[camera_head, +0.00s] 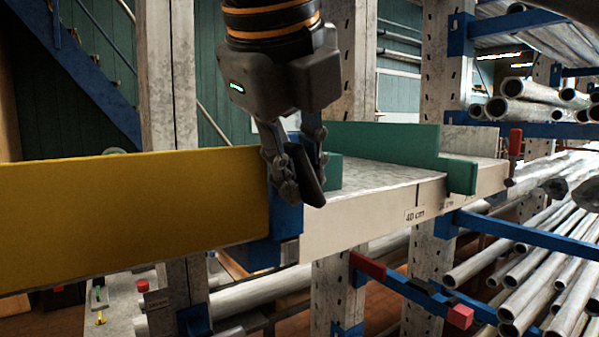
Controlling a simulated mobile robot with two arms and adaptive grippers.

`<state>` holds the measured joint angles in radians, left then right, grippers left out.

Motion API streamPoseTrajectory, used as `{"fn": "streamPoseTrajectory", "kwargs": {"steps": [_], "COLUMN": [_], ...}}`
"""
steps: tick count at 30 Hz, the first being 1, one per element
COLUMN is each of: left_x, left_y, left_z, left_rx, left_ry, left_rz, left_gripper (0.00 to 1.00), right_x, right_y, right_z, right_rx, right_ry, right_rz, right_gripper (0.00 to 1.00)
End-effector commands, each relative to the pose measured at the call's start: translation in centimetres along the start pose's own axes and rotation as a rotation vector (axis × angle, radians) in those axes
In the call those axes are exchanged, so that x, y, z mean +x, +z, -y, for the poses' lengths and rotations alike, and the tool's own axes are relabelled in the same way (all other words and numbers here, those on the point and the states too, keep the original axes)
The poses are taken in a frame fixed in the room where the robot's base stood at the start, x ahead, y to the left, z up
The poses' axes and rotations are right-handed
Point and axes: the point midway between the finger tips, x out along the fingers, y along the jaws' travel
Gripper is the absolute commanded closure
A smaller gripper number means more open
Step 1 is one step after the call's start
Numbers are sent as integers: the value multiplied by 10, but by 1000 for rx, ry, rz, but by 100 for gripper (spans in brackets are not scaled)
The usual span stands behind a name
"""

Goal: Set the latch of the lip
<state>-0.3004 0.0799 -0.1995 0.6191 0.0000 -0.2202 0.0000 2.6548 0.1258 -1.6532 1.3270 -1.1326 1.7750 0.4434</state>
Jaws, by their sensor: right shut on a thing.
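The yellow lip (130,210) is a long upright panel across the left of the head view. Its right end meets a blue latch piece (287,222) at the left end of a pale shelf beam (360,217) marked "40 cm". My right gripper (300,190) points down from above at this joint. Its fingers are closed around the upper part of the blue piece and hide much of it, so the exact grip is hard to see. A small green block (331,172) stands just right of the fingers. My left gripper is not in view.
A green panel (385,143) stands behind the shelf top. Blue rack arms (515,238) with several metal pipes (540,290) fill the right side. Grey uprights (170,80) stand behind the lip. Below left is a pale surface with a red knob (142,285).

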Motion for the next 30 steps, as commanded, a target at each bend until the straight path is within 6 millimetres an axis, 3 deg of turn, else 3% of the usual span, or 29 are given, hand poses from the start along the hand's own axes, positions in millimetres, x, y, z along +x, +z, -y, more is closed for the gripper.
{"fn": "streamPoseTrajectory", "kwargs": {"steps": [9, 25, 26, 27, 30], "left_x": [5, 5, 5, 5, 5], "left_y": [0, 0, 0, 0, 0], "left_z": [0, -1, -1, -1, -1], "left_rx": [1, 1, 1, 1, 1], "left_ry": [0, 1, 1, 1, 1], "left_rz": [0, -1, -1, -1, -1], "left_gripper": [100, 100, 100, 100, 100], "right_x": [0, 0, 0, 0, 0], "right_y": [-1, -1, -1, -1, -1], "right_z": [-1, -2, -2, -2, -2], "right_rx": [-52, -61, -61, -61, -61], "right_ry": [-121, -142, -142, -142, -142], "right_rz": [-1, -3, -3, -3, -2], "right_gripper": [100, 100, 74, 66, 64]}}
